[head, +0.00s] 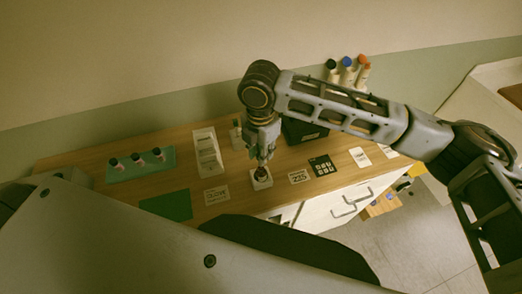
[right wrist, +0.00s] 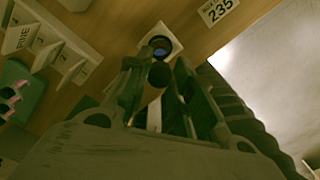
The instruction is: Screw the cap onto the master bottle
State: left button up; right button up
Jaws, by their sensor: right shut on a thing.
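The master bottle (right wrist: 158,45) appears as a dark round mouth with a bluish inside in the right wrist view. It stands on a small white square pad (head: 261,184) near the front of the wooden table. My right gripper (head: 263,158) points down just above the bottle and pad. It is shut on a small black round cap (right wrist: 160,75), which shows between its fingertips beside the bottle mouth in the wrist view. I cannot tell whether cap and bottle touch. My left gripper is not in view.
A green tray (head: 128,173) with three small dark-topped bottles stands at left. A green mat (head: 167,205) lies in front. A white stepped rack (head: 207,152) stands mid-table. Several bottles with coloured caps (head: 348,70) show behind my right arm. Printed cards (head: 298,177) lie right of the pad.

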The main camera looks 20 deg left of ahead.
jog(key=shift+f, duration=0.1)
jog(key=shift+f+b, duration=1.05)
jog(key=shift+f, duration=0.05)
jog(key=shift+f+b, duration=0.8)
jog(key=shift+b, duration=0.15)
jog(key=shift+f+p, duration=0.3)
jog(key=shift+p, duration=0.5)
dwell(0.5)
jog(key=shift+f, duration=0.6)
dwell(1.0)
jog(key=shift+f+p, duration=0.5)
jog(key=shift+f, duration=0.15)
dwell(1.8)
jog(key=o, duration=0.8)
